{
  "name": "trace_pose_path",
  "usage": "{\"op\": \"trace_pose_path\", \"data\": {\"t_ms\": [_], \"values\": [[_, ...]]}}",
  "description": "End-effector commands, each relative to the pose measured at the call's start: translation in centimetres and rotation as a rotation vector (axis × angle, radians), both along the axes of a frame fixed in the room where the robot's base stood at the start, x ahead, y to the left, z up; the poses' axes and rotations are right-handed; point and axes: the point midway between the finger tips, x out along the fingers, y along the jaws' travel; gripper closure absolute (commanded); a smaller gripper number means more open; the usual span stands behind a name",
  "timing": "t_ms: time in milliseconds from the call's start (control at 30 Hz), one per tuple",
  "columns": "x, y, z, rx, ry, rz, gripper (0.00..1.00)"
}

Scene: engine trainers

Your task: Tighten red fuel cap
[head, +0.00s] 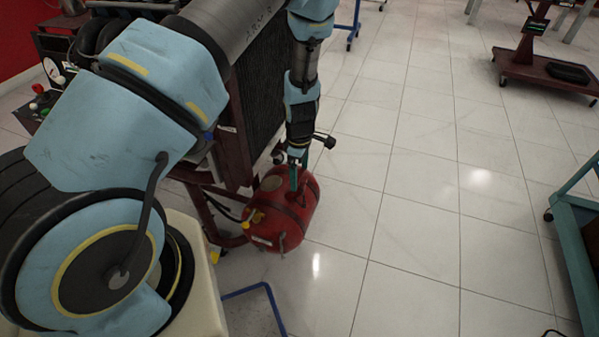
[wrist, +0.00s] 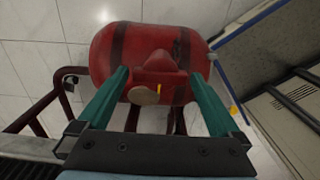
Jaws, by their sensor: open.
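The red fuel tank (head: 290,222), a cylinder with dark bands, sits low beside the engine stand. It fills the upper middle of the wrist view (wrist: 110,50). A red raised piece, apparently the fuel cap (wrist: 160,66), stands on the tank between my fingertips in that view. A tan round disc (wrist: 144,95) shows just below it. My gripper (head: 298,178) points down at the tank's top, its teal fingers open. In the wrist view my gripper (wrist: 160,74) has one finger on each side of the cap, with visible gaps. I cannot tell the cap apart in the head view.
The engine stand with its dark radiator (head: 258,115) is close left of my forearm. A blue floor frame (head: 262,292) lies near the tank. A teal stand (head: 575,240) is at the right. The tiled floor (head: 430,210) between is clear.

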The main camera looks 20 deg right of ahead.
Motion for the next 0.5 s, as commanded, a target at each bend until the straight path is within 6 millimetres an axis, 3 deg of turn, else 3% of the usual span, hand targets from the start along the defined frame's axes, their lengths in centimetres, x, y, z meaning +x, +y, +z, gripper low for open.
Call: {"op": "trace_pose_path", "data": {"t_ms": [233, 500], "values": [[-0.01, -0.01, -0.05, 0.0, 0.0, -0.001, 0.01], [-0.01, 0.0, -0.03, 0.0, 0.0, -0.001, 0.31]]}}
